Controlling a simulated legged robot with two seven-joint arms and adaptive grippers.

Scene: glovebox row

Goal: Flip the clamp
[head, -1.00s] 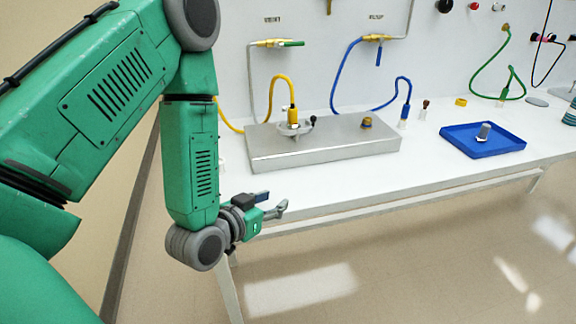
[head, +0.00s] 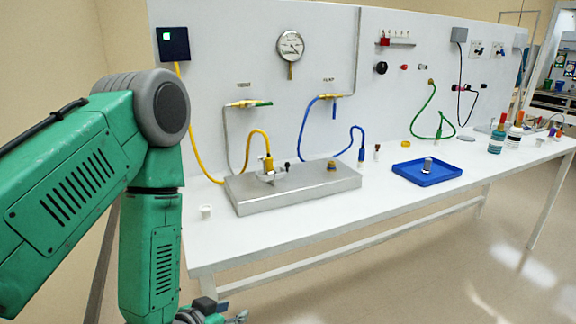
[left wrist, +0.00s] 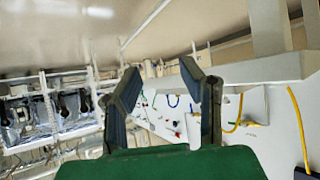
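A flat steel block (head: 300,196) lies on the white bench. On its left end a yellow hose comes down to a yellow fitting, with a small metal clamp (head: 270,177) with a black knob around or beside its base; I cannot tell which way the clamp is turned. My left gripper (head: 228,316) is at the bottom edge of the head view, low in front of the bench and apart from the block. In the left wrist view its two fingers (left wrist: 160,78) are spread with nothing between them. My right gripper is not in view.
A blue tray (head: 408,177) with a small grey part (head: 428,165) stands right of the block. A white cup (head: 206,212) is at the bench's left end. Bottles (head: 497,140) stand far right. The white back panel (head: 345,75) carries hoses, valves and a gauge (head: 290,46).

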